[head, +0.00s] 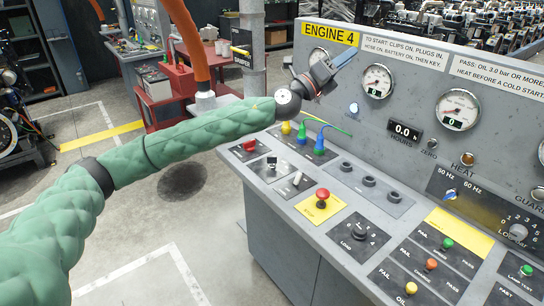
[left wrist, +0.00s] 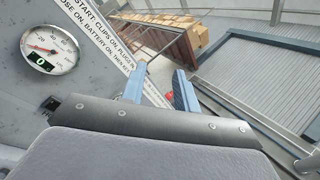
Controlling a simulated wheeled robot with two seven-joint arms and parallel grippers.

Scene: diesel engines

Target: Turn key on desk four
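Desk four (head: 290,215) is a grey console with a yellow "ENGINE 4" sign (head: 330,34) at the upper left of its upright panel. Its lower left controls include a red knob (head: 249,145), a small dark switch plate (head: 271,162) and another switch plate (head: 296,180). Which one is the key is too small to tell. My left gripper (head: 335,65) is raised in front of the panel's upper left, by a round gauge. In the left wrist view its two blue fingers (left wrist: 160,88) stand apart with nothing held between them. My right gripper is out of view.
Green and blue plugs (head: 319,146) with cables stand upright on the desk's back left, below my left arm. A red emergency knob (head: 322,196) sits on a yellow plate. A red cart (head: 170,95) is behind. The floor left of the desk is clear.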

